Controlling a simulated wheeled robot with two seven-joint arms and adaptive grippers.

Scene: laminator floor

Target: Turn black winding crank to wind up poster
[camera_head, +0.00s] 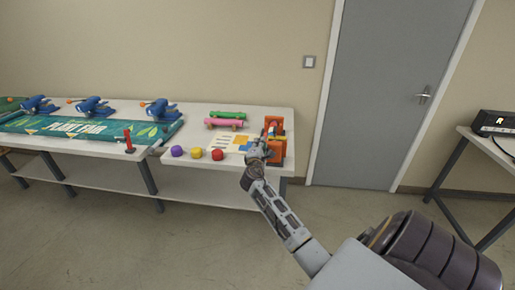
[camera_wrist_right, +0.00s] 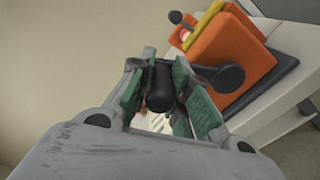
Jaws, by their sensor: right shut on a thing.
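An orange winder (camera_head: 275,148) stands at the right end of the white table, and it fills the upper right of the right wrist view (camera_wrist_right: 228,52). A black crank shows beside it, with a round black hub (camera_wrist_right: 231,77) near the orange side and a black handle (camera_wrist_right: 160,88). My right gripper (camera_head: 259,150) is at the winder's near left side. Its green-padded fingers are shut on the black handle. A pale printed sheet (camera_head: 222,140) with yellow and blue patches lies left of the winder. My left gripper is not in view.
A grey door (camera_head: 385,90) is behind. Floor in front is clear.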

